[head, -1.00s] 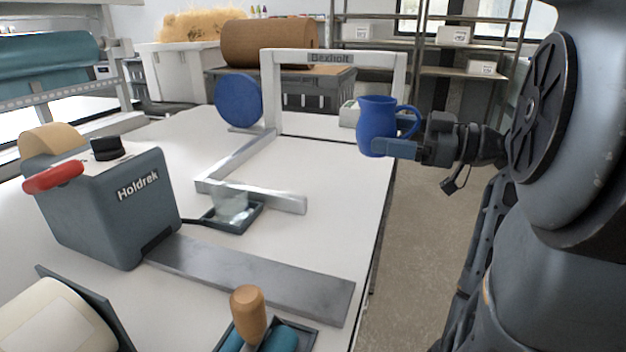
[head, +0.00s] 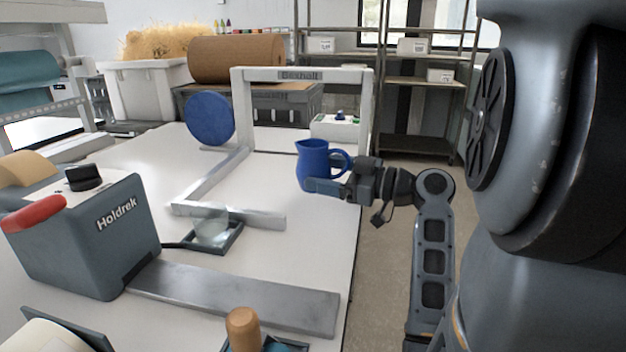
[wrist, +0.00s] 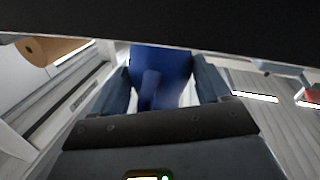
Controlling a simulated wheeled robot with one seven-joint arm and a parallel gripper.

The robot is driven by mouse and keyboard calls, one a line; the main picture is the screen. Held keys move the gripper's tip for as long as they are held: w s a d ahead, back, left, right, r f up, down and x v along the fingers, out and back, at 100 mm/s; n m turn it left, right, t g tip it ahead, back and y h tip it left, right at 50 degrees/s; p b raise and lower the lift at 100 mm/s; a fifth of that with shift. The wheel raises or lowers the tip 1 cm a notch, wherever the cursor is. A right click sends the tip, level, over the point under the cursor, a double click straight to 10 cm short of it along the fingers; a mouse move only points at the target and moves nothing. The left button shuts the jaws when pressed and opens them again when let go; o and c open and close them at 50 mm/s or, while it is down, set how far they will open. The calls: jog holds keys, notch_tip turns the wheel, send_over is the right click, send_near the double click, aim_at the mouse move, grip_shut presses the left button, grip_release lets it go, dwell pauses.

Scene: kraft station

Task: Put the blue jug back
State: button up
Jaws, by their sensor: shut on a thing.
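The blue jug (head: 312,163) is upright in the head view, with its spout to the left and its handle to the right. My gripper (head: 325,187) is shut on the jug's lower body from the right and holds it above the right part of the white table. In the wrist view the jug (wrist: 160,75) sits between my two fingers, its handle toward the camera. I cannot tell its exact height above the table.
A white frame machine (head: 241,110) with a blue disc (head: 210,119) stands behind the jug. A small dark tray (head: 212,236) holds something clear. The grey Holdrek machine (head: 90,235) stands left. A wooden-handled tool (head: 243,328) is in front.

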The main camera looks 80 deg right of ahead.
jog(key=shift+w+d+f, duration=0.2)
jog(key=shift+w+f, duration=0.3)
jog(key=shift+w, duration=0.15)
jog(key=shift+w+d+f, duration=0.2)
jog(key=shift+w+f, duration=0.25)
jog(key=shift+w, duration=0.15)
jog(key=shift+w+d+f, duration=0.1)
jog(key=shift+w+f, duration=0.1)
jog(key=shift+f, duration=0.2)
jog(key=o, duration=1.3)
jog(key=shift+r, duration=0.2)
jog(key=b+v, duration=0.2)
jog(key=v, duration=1)
